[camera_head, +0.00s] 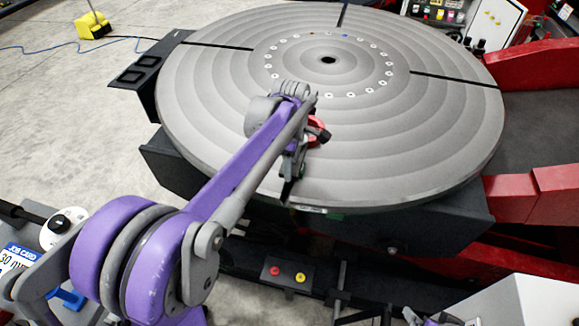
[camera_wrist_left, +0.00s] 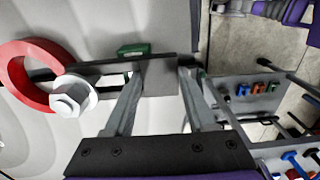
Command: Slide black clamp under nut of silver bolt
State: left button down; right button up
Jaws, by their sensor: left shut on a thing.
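My left gripper (camera_head: 298,162) is over the near edge of the round grey table. In the left wrist view its two fingers (camera_wrist_left: 160,98) are closed on the black clamp (camera_wrist_left: 157,76). The clamp's forked end points left, toward the silver bolt with its nut (camera_wrist_left: 72,96). The bolt stands by a red ring (camera_wrist_left: 22,72), which also shows in the head view (camera_head: 318,130) beside the gripper. In the head view my arm hides the bolt.
The round table (camera_head: 430,130) has a ring of small holes and dark radial slots; its top is otherwise mostly clear. A small green block (camera_wrist_left: 133,49) is near the clamp. Red frame arms (camera_head: 535,195) stand at the right. A button box (camera_head: 287,274) is below the table.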

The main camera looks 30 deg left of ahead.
pick_arm(q)
jog(key=shift+w, duration=0.15)
dwell(0.5)
jog(key=shift+w+a, duration=0.2)
jog(key=shift+w, duration=0.45)
jog(key=shift+w, duration=0.1)
jog(key=shift+w+a, duration=0.15)
jog(key=shift+w, duration=0.5)
jog(key=shift+w+a, duration=0.1)
jog(key=shift+w, duration=0.15)
dwell(0.6)
jog(key=shift+s+f, duration=0.1)
jog(key=shift+f, duration=0.05)
dwell(0.5)
jog(key=shift+c, duration=1.8)
grip_release()
jog(key=shift+o, duration=1.1)
jog(key=shift+s, duration=0.1)
